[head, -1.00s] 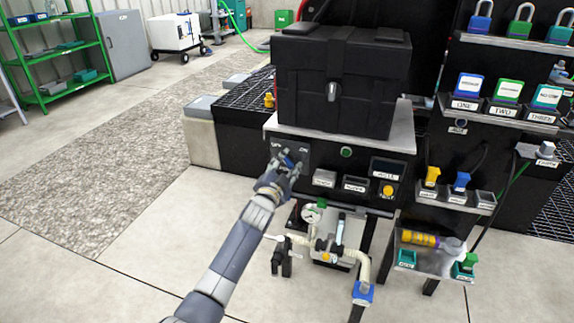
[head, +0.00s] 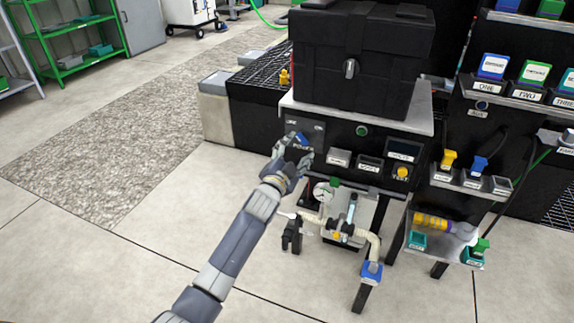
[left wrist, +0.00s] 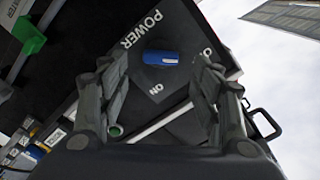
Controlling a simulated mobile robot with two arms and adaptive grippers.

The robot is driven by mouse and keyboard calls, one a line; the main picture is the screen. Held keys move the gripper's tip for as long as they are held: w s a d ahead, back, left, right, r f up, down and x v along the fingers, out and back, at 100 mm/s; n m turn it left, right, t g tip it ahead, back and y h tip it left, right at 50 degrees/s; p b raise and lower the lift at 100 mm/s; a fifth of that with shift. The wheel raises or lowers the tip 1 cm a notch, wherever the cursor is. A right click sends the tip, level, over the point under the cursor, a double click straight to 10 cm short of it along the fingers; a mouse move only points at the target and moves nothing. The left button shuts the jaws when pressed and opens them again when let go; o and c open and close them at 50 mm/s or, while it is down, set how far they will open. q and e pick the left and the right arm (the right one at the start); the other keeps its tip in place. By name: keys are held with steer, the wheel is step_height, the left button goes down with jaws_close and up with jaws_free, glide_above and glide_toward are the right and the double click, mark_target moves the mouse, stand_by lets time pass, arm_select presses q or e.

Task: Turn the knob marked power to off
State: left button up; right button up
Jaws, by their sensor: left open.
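The power knob (left wrist: 160,57) is a blue bar on a dark panel, with POWER printed beside it. In the left wrist view its bar lies almost level; ON shows below it and a partly hidden label shows at its right. In the head view, a bit of the blue knob (head: 303,137) shows just past my left gripper (head: 294,153). My left gripper is open, and in the left wrist view its fingers (left wrist: 158,75) stand on either side of the knob, apart from it. Whether the fingertips reach its depth I cannot tell. My right gripper is not in view.
A black case (head: 362,60) sits on the bench above the panel. A green button (head: 361,131) and a yellow knob (head: 402,172) are right of the power knob. Pipes with a gauge (head: 323,192) stand below. The floor at left is clear.

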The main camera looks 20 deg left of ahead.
arm_select(q)
steer(key=s, duration=0.7)
steer(key=shift+s, duration=0.2)
steer(key=shift+a, duration=0.1)
